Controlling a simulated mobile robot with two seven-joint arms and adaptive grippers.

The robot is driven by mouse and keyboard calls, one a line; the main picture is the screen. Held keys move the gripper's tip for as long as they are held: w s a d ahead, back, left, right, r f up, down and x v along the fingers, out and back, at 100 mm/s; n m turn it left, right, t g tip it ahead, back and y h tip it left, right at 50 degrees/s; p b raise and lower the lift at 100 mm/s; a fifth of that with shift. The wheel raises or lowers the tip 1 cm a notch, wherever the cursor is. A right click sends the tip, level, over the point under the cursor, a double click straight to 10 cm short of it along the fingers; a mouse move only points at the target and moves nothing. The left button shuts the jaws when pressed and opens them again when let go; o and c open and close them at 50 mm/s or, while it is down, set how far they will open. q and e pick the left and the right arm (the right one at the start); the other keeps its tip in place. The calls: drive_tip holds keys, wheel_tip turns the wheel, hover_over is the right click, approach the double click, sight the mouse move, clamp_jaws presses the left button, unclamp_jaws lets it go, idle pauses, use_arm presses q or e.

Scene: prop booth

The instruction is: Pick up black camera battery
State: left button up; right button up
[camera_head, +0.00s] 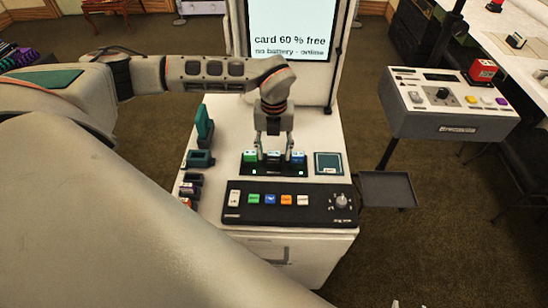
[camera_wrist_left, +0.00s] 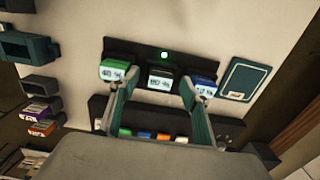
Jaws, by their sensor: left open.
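The black camera battery (camera_head: 273,157) sits in the middle slot of a black charger (camera_head: 275,170), between a green battery (camera_head: 250,155) and a blue battery (camera_head: 298,157). In the left wrist view the black battery (camera_wrist_left: 160,78) shows a pale label with a reading. My left gripper (camera_head: 273,150) reaches down over the charger. It is open and empty, with its fingers on either side of the black battery. In the left wrist view its fingers (camera_wrist_left: 158,90) come close to the green and blue batteries; whether they touch is unclear. I do not see my right gripper.
A black control panel (camera_head: 290,203) with coloured buttons and a knob lies in front of the charger. A teal square pad (camera_head: 328,163) lies to its right. Dark holders (camera_head: 199,159) line the left edge. A screen (camera_head: 290,30) stands behind, and a button box (camera_head: 450,102) stands at right.

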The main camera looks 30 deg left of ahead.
use_arm(q)
drive_tip(key=c, duration=1.2)
drive_tip(key=shift+c, duration=0.2)
drive_tip(key=shift+r, duration=0.15)
